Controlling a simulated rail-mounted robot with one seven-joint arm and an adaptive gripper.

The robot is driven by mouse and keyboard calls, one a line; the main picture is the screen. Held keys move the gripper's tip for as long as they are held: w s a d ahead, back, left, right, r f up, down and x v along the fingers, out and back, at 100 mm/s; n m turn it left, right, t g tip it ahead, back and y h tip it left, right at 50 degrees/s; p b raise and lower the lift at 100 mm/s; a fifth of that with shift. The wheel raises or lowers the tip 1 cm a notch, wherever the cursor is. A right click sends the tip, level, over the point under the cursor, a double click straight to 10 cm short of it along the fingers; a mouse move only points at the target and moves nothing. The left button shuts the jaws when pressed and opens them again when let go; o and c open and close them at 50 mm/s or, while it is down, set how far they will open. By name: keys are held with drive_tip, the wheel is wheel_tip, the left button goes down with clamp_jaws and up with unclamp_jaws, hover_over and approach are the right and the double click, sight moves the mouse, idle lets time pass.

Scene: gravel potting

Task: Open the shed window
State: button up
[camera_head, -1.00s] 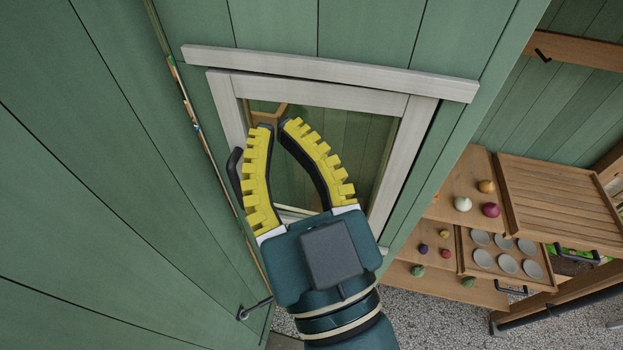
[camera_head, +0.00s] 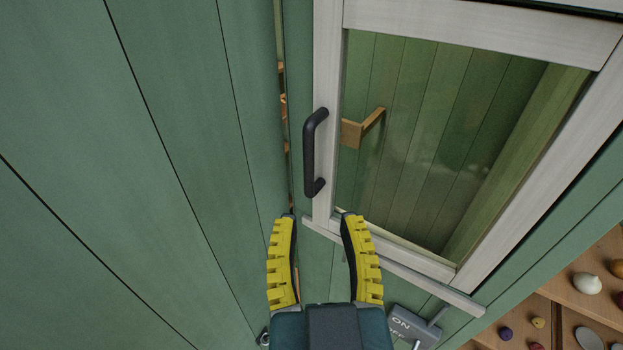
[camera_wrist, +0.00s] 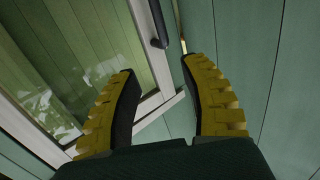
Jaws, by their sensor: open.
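The shed window has a pale wooden frame (camera_head: 330,120) around a glass pane (camera_head: 420,140) and sits flush in the green wall, looking shut. A black bar handle (camera_head: 311,155) stands upright on its left frame side. My gripper (camera_head: 319,216) is open and empty, its two yellow-ribbed fingers pointing up just below the handle, apart from it. In the wrist view, the handle (camera_wrist: 160,25) shows at the top, just beyond the gap between the fingertips of my gripper (camera_wrist: 156,65). The window frame (camera_wrist: 150,40) runs down behind the left finger.
A pale sill strip (camera_head: 400,270) runs under the window. A grey ON/OFF switch box (camera_head: 412,325) is on the wall below it. Wooden shelves with onion-like bulbs (camera_head: 587,283) stand at lower right. A green wall (camera_head: 150,180) fills the left side.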

sight(309, 146)
drive_tip(key=w+p, duration=0.1)
drive_tip(key=w, duration=0.4)
drive_tip(key=w+p, duration=0.1)
drive_tip(key=w, duration=0.4)
drive_tip(key=w+a+p, duration=0.1)
drive_tip(key=w, duration=0.4)
drive_tip(key=shift+w, duration=0.25)
drive_tip(key=shift+w+f, duration=0.15)
drive_tip(key=shift+w, duration=0.35)
clamp_jaws()
